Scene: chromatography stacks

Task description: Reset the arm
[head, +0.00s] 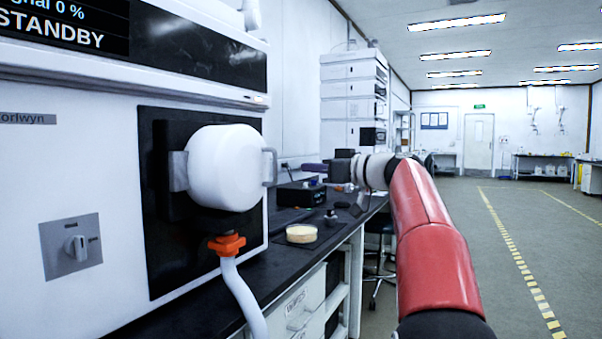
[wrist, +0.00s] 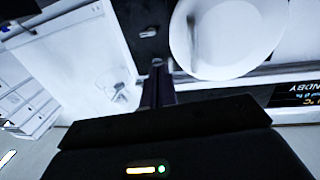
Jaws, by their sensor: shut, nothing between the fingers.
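My arm, red with a white wrist, reaches forward from the lower right in the head view. My gripper (head: 312,167) is at its far end, above the dark bench and beyond the white round housing. Its fingers point left, toward the wall side. In the wrist view my gripper (wrist: 157,68) shows its dark fingers together, with nothing held between them. The fingers appear apart from the instrument.
The white round housing (head: 224,168) sticks out from the instrument (head: 60,190), with an orange fitting (head: 227,244) and a white hose below. A dish (head: 301,233) and a black box (head: 300,194) stand on the bench (head: 275,262). Open floor (head: 500,235) lies right of the arm.

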